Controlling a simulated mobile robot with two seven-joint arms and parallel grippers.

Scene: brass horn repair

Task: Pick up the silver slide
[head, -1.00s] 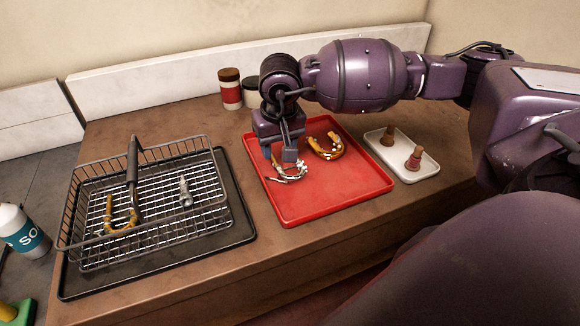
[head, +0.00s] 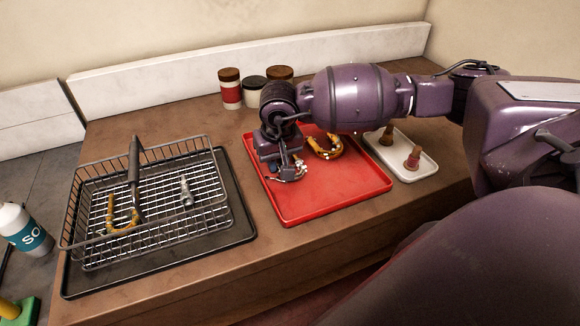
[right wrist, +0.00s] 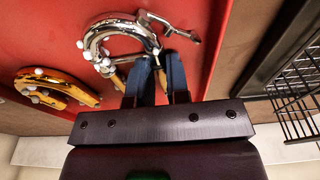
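The silver slide (head: 290,176) is a curved, shiny tube at the left part of the red tray (head: 335,195). My right gripper (head: 284,168) is over it, pointing down. In the right wrist view the silver slide (right wrist: 112,28) shows close up, and the dark blue fingers of my right gripper (right wrist: 161,68) stand with only a narrow gap between them. They appear shut on a tube of the slide, though the contact is partly hidden. The slide seems to be at tray level. My left gripper is not in view.
A brass slide (head: 327,150) lies on the tray near my right gripper. A white dish (head: 415,172) with two small stoppers is to the right. A wire basket (head: 150,237) holding a brass piece and a silver piece stands left on a dark tray. Jars stand behind.

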